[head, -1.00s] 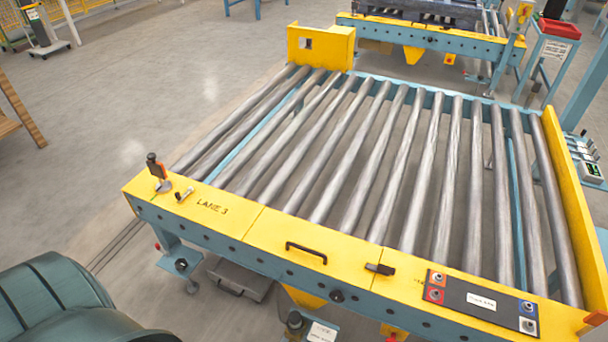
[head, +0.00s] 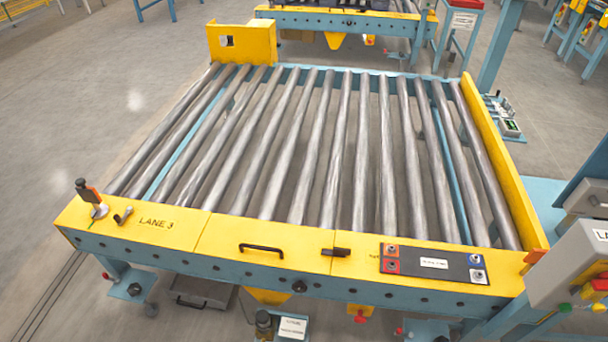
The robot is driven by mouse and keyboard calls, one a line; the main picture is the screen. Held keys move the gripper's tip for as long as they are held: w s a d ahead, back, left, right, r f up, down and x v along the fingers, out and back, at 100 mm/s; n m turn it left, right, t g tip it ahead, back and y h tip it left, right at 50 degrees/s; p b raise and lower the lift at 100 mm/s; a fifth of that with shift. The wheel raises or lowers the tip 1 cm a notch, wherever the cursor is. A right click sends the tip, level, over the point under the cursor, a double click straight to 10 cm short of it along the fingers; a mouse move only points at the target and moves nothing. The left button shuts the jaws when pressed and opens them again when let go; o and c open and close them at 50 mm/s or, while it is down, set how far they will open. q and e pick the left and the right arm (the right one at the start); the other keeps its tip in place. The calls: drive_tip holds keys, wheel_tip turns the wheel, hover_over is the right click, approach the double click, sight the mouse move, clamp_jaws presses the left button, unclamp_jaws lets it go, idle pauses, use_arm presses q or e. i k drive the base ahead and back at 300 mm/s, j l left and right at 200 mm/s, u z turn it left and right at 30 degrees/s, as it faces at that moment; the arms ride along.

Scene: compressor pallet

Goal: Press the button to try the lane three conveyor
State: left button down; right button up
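The lane three conveyor (head: 265,240) is a bed of grey metal rollers in a blue frame with yellow covers. Its front cover reads "LANE 3" at the left. A dark control panel (head: 460,265) sits on the front cover at the right. It has two buttons on red-orange plates (head: 390,258) at its left end, a white label in the middle and two buttons on pale plates (head: 477,268) at its right end. The label text is too small to read. Neither of my grippers shows in the head view.
A grey box (head: 575,265) with red, yellow and green controls stands at the right edge, close to the conveyor's corner. Open floor (head: 90,120) lies to the left.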

sight(565, 308)
drive_tip(key=z, duration=1.95)
